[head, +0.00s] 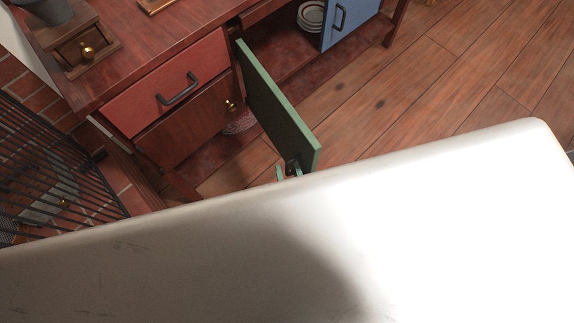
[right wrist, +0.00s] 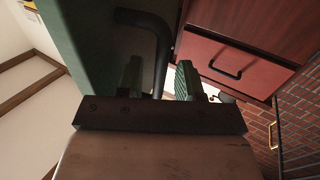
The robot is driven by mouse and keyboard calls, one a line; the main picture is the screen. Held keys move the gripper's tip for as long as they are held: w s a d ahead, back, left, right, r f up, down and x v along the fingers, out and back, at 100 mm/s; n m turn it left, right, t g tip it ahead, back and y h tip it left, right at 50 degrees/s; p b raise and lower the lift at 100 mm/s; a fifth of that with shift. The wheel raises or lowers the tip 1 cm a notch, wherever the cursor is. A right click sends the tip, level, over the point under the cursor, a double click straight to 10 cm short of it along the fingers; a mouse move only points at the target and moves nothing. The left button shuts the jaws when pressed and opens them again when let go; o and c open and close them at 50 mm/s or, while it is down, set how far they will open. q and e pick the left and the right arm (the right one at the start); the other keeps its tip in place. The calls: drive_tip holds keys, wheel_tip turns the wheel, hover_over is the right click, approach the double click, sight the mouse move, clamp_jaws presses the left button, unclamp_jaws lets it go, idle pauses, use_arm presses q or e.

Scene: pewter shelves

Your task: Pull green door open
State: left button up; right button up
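The green door (head: 275,98) stands swung well open from the cabinet, edge toward me in the head view. It also fills the upper left of the right wrist view (right wrist: 85,40). Its dark bar handle (right wrist: 150,22) is on the face toward my gripper. My right gripper (head: 289,170) is at the door's free end, mostly hidden behind a large pale surface in the head view. In the right wrist view its two green fingers (right wrist: 158,70) are apart, one on each side of the handle's bar, with gaps showing. My left gripper is not in view.
A red drawer (head: 175,85) with a dark handle is left of the door, above a brown door (head: 190,125) with a brass knob. A blue door (head: 348,20) stands open beside stacked plates (head: 311,15). A black wire rack (head: 55,165) is at left. The wooden floor (head: 430,85) at right is clear.

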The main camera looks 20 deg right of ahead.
drive_tip(key=s, duration=1)
wheel_tip(320, 180, down, 10)
drive_tip(key=s+n+g+y+p, duration=0.2)
drive_tip(key=s+g+y+p, duration=0.1)
drive_tip(key=g, duration=0.2)
drive_tip(key=s+d+f+g+h+p, duration=0.3)
drive_tip(key=s+d+f+g+p, duration=0.1)
drive_tip(key=s+d+f+g, duration=0.8)
drive_tip(key=s+d, duration=0.2)
drive_tip(key=d, duration=0.1)
drive_tip(key=shift+d+f, duration=0.15)
drive_tip(key=shift+d, duration=0.05)
